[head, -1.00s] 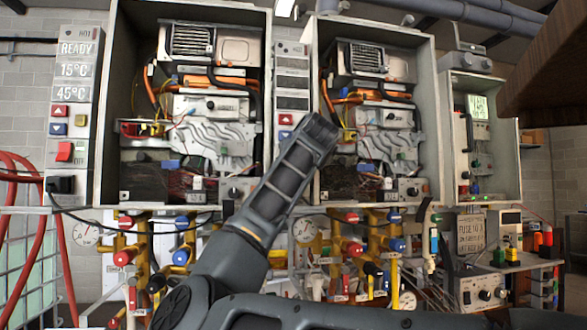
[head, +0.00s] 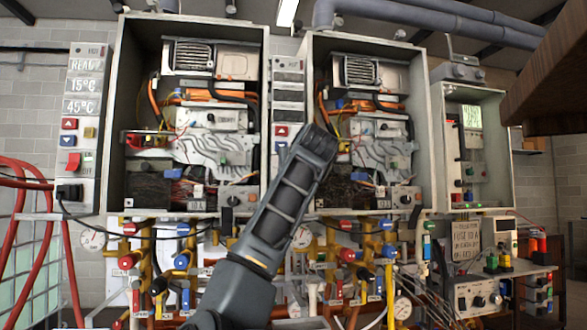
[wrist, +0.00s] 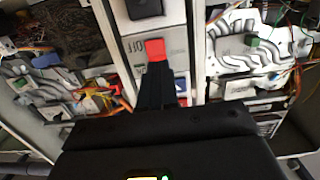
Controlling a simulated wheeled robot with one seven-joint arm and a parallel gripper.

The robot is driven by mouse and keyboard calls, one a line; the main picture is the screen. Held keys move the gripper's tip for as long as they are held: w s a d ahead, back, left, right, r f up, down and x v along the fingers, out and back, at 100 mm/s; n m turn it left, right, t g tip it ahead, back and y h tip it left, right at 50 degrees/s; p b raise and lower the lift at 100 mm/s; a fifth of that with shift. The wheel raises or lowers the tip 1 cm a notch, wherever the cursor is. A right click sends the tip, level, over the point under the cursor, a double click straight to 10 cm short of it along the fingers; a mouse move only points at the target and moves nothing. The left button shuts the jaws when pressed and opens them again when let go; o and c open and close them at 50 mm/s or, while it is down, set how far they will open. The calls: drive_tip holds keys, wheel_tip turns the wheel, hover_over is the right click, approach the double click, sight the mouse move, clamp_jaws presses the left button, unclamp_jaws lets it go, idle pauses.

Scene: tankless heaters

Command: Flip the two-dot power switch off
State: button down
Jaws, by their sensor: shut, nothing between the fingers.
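Another red switch (head: 73,163) is on the left panel (head: 85,100). I cannot make out any dot marks.
Open heater cabinets stand left (head: 112,110) and right (head: 418,75) of the middle panel, with exposed wires and boards. Pipes and coloured valves (head: 150,260) run below. A black socket (wrist: 145,8) is beyond the red switch in the wrist view. A blue button (wrist: 181,88) is beside my fingers.

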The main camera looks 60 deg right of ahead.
drive_tip(key=v, duration=0.8)
drive_tip(key=shift+s+a+b, duration=0.2)
drive_tip(key=shift+a+b, duration=0.05)
drive_tip(key=shift+b, duration=0.15)
